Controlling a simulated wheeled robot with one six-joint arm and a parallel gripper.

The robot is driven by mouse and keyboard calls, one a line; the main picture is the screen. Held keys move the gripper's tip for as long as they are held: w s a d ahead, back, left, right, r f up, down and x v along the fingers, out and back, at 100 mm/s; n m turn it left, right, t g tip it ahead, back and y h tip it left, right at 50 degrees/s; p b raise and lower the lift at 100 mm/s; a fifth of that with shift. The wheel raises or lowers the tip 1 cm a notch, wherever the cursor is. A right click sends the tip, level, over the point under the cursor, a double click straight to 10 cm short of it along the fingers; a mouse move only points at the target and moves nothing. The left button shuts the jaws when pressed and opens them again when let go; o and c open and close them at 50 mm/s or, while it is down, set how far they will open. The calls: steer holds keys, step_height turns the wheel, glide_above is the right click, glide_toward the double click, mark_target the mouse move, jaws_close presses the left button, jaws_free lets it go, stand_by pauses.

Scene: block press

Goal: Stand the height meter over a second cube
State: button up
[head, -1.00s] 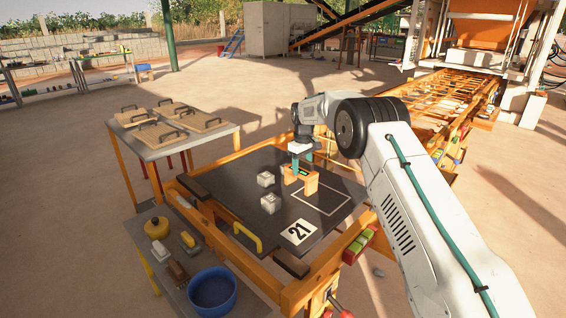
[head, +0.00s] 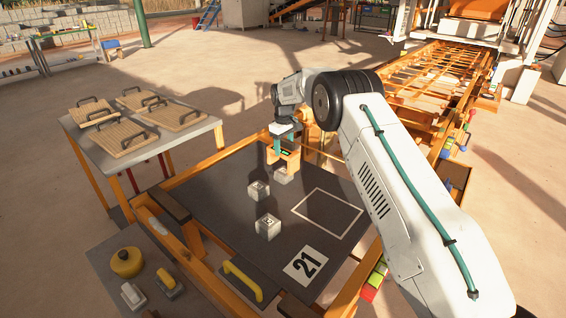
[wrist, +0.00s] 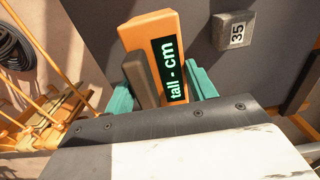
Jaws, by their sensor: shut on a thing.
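My gripper (head: 286,142) has teal fingers shut on the orange height meter (head: 288,160), near the far edge of the dark board (head: 225,215). In the wrist view the height meter (wrist: 150,35) sits between the fingers, and its display reads "tall - cm" in green. One pale cube (head: 282,175) shows just below the meter in the head view; I cannot tell whether the meter is directly above it. Two more pale cubes, a middle one (head: 258,190) and a nearer one (head: 268,227), stand apart on the board. The wrist view shows a cube marked 35 (wrist: 236,31).
A white outlined square (head: 340,233) is empty on the board's right. A table with handled boards (head: 122,137) stands left, and a side shelf holds a yellow pot (head: 127,262).

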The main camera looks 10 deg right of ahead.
mark_target(284, 150)
steer(key=shift+f, duration=3)
steer(key=shift+f, duration=0.1)
steer(key=o, duration=1.3)
steer(key=shift+o, duration=0.2)
step_height(284, 150, up, 12)
steer(key=shift+s+r, duration=0.1)
steer(key=shift+r, duration=0.05)
